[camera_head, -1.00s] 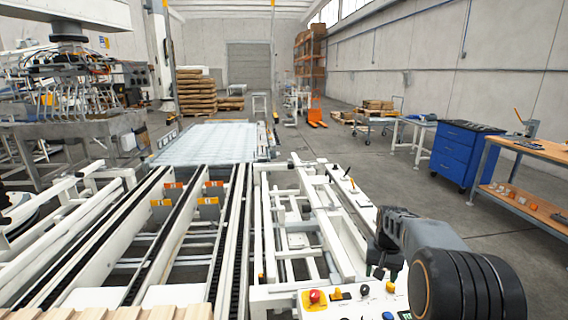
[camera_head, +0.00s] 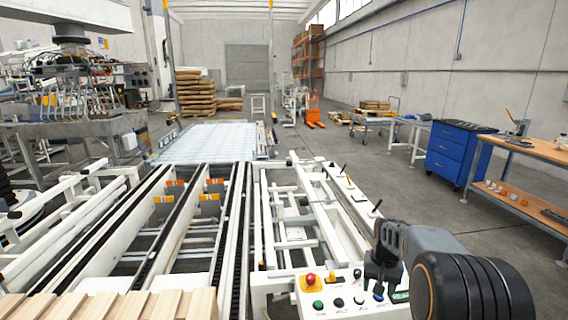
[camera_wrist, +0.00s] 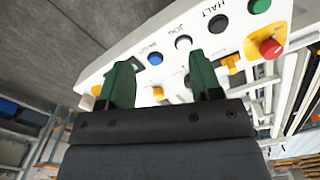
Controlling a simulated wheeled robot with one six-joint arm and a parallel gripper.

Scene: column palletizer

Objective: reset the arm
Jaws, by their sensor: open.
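My gripper (camera_wrist: 161,80) is open and empty in the wrist view, its two dark green fingers spread wide. The fingers point toward a white control panel (camera_wrist: 205,40) that holds red, green, blue, black and white buttons. I cannot tell whether they touch it. In the head view my gripper (camera_head: 376,276) hangs at the right end of the control panel (camera_head: 329,303), below my bent grey arm. It hides part of that end of the panel. The red button (camera_head: 311,279) on its yellow base is at the panel's left.
A white conveyor frame with black chains (camera_head: 153,237) runs away from me. Wooden boards (camera_head: 105,306) lie at the near left. A blue drawer cabinet (camera_head: 452,155) and a wooden-topped workbench (camera_head: 535,149) stand right. Open grey floor (camera_head: 420,205) lies between.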

